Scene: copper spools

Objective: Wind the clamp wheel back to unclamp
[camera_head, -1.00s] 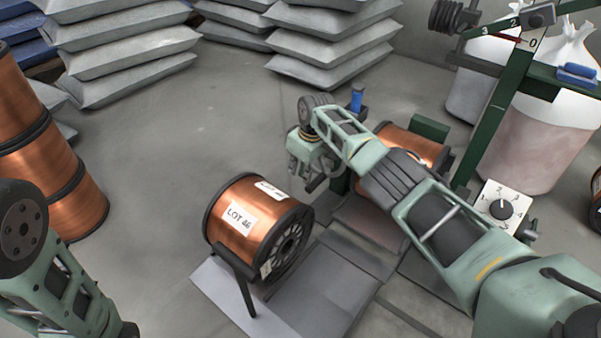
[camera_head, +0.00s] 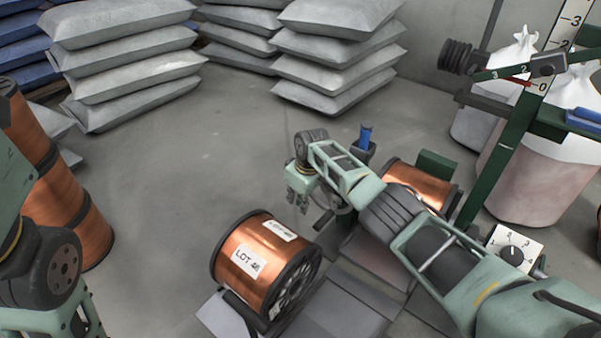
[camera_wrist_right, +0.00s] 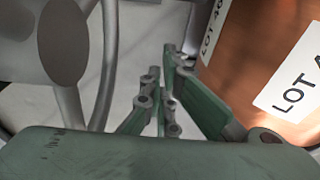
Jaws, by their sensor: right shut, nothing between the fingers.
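The clamp wheel is a grey ring with a thick hub (camera_wrist_right: 64,40), close at the left of the right wrist view. In the head view its rim (camera_head: 343,207) is mostly hidden behind my right forearm. My right gripper (camera_head: 297,200) hangs fingers down, left of the wheel. In the right wrist view my right gripper (camera_wrist_right: 166,118) is shut and empty, with its fingers beside the wheel's rim and apparently clear of it. My left arm comes in at the left edge of the head view; its gripper is out of the picture.
A copper spool marked LOT 46 (camera_head: 245,262) stands in front of the wheel; a copper spool (camera_wrist_right: 265,45) fills the wrist view's right side. Another copper spool (camera_head: 422,183) lies behind my right arm. A numbered dial (camera_head: 513,253) is at right. Grey floor is open at centre left.

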